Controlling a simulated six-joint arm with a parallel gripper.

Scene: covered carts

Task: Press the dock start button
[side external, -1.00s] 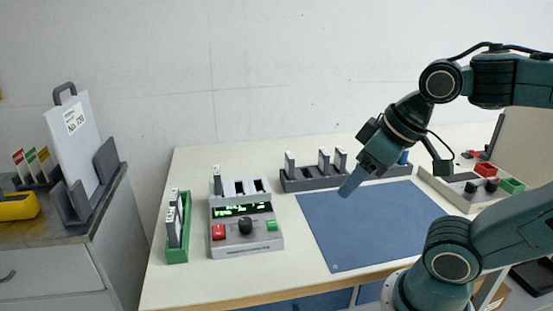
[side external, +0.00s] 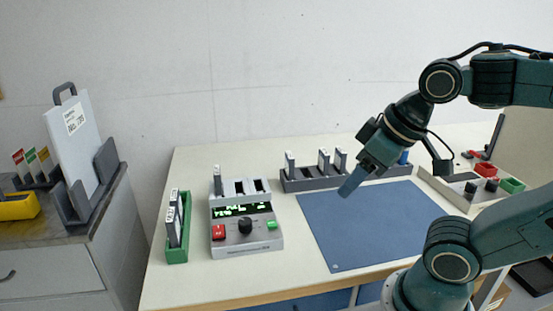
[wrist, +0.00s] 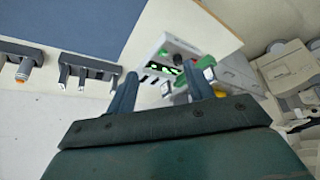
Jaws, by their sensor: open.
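The dock (side external: 247,240) is a pale grey box on the table, with a lit green text display (side external: 240,210), a red button (side external: 219,232), a black knob (side external: 245,226) and a green button (side external: 271,225). I cannot tell from its label which button is start. A white cartridge (side external: 217,180) stands in the dock's left slot; the other two slots look empty. My gripper (side external: 350,186) is open and empty, above the blue mat, to the right of the dock and apart from it. In the wrist view, the dock (wrist: 180,50) shows beyond my spread gripper fingers (wrist: 165,88).
A green rack (side external: 177,250) with white cartridges stands left of the dock. A dark grey rack (side external: 320,184) with several cartridges is behind the blue mat (side external: 375,225). Another control box (side external: 455,190) sits at the far right. A grey cabinet (side external: 60,255) stands left of the table.

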